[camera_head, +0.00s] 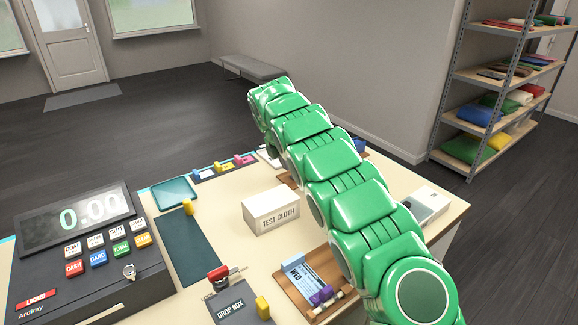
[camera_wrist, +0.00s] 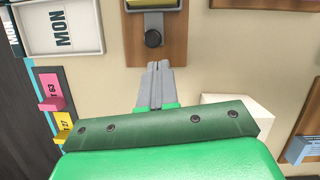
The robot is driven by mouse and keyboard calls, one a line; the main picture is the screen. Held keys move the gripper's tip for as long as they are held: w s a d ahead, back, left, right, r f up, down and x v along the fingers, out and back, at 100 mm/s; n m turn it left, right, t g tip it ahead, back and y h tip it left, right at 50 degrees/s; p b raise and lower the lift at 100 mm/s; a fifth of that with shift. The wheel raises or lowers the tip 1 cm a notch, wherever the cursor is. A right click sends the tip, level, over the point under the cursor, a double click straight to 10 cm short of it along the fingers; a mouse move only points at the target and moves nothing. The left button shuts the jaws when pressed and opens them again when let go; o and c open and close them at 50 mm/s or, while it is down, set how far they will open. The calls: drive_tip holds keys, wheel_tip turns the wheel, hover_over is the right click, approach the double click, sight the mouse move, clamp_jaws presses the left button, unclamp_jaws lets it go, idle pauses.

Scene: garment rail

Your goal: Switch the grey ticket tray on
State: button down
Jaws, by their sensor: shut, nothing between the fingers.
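My gripper (camera_wrist: 156,68) is shut and empty in the wrist view, its grey fingertips side by side over a wooden board (camera_wrist: 174,54). A round black knob (camera_wrist: 152,38) on that board is just beyond the fingertips, with a small gap in the picture. A whitish-grey tray with a MON label (camera_wrist: 62,26) lies at the upper left of the wrist view, left of the fingers. I cannot tell for certain whether it is the grey ticket tray, or whether the knob belongs to it. In the head view my green arm hides the fingertips and most of this area.
Pink (camera_wrist: 48,90) and yellow (camera_wrist: 64,126) ticket clips stand left of my gripper. A TEST CLOTH box (camera_head: 271,210) stands mid-counter. A wooden board with a WED ticket (camera_head: 301,274), a drop box (camera_head: 230,303) and a till (camera_head: 84,250) are nearer.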

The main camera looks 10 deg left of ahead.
drive_tip(key=v, duration=0.8)
drive_tip(key=shift+r, duration=0.2)
drive_tip(key=shift+d, duration=0.1)
